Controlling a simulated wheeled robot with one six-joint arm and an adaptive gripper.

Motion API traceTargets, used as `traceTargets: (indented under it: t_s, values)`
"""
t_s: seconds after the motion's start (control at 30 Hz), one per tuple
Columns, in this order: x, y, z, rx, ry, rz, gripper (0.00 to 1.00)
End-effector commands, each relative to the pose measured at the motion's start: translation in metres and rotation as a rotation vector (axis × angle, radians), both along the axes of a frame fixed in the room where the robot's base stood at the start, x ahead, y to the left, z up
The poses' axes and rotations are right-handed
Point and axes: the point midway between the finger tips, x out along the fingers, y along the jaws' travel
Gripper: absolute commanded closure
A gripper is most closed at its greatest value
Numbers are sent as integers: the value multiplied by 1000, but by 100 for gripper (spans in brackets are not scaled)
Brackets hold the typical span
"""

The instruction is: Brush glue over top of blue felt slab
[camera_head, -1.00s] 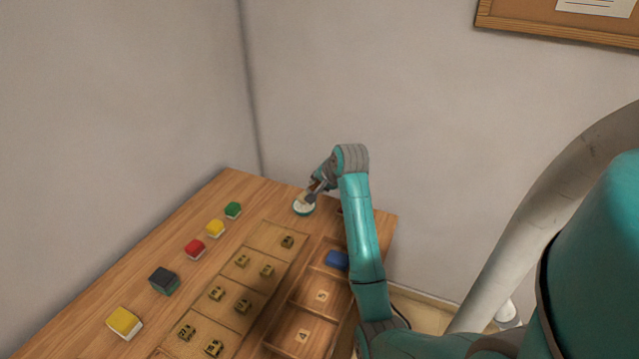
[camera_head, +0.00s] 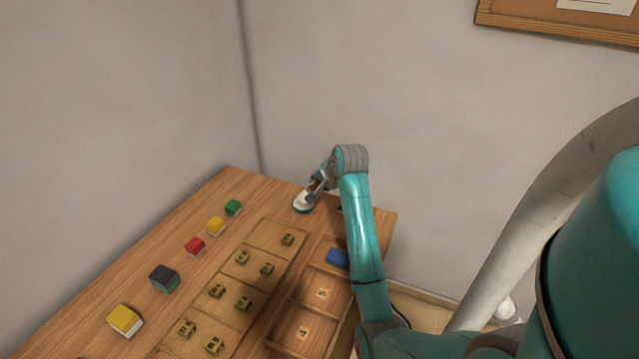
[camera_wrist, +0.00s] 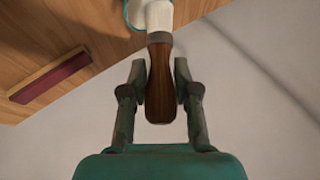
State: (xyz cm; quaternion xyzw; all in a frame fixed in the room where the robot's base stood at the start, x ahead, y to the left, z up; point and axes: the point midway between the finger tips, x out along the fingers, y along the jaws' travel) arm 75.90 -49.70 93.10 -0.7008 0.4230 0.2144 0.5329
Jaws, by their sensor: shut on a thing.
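The blue felt slab (camera_head: 337,258) lies in the far compartment of the wooden tray, partly beside my arm in the head view. My gripper (camera_wrist: 160,75) is shut on the brown wooden handle of the glue brush (camera_wrist: 160,90). The brush's pale upper part points away from my gripper, toward a teal-rimmed round dish (camera_head: 303,204) at the far end of the table. In the head view my gripper (camera_head: 318,186) is just above this dish. Whether the bristles touch the dish's contents is hidden.
A tray of small numbered blocks (camera_head: 242,258) lies mid-table. A dark red bar (camera_wrist: 50,78) shows in the wrist view.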

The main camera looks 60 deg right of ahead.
Motion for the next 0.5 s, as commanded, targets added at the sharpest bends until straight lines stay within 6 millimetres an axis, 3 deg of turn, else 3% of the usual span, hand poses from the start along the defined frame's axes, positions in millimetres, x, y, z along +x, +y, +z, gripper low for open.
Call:
traceTargets:
  t_s: [0.3,0.5]
  values:
    - [0,0,0,2,2,0,100]
    - [0,0,12,0,0,0,100]
